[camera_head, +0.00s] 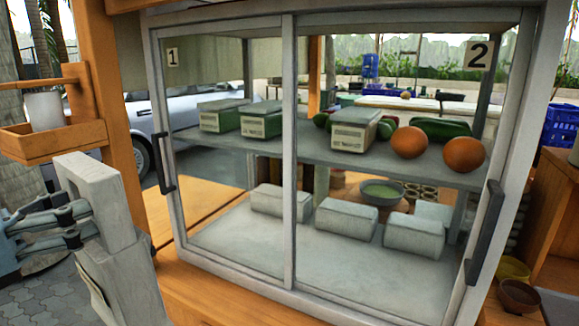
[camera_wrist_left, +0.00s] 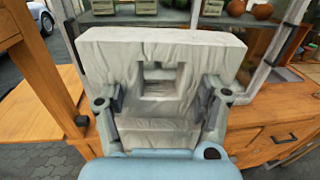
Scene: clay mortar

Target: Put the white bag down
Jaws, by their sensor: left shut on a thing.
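The white bag (camera_head: 125,280) is at the lower left in the head view, upright and slightly tilted, in front of the cabinet's left side. My left gripper (camera_head: 82,226) is shut on it from the left. In the left wrist view, the bag (camera_wrist_left: 110,58) is a wide, creased, pale block with a square opening in its middle. The fingers of my left gripper (camera_wrist_left: 160,100) stand on both sides below and beside that opening. The bag's lower end is cut off in the head view. My right gripper is not in view.
A glass-fronted cabinet (camera_head: 287,160) with doors marked 1 and 2 fills the middle. It holds boxes, orange fruit and pale blocks. A wooden counter (camera_head: 190,300) runs beneath it. A wooden post (camera_head: 127,120) and small shelf (camera_head: 45,140) stand left. Bowls (camera_head: 520,296) sit at right.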

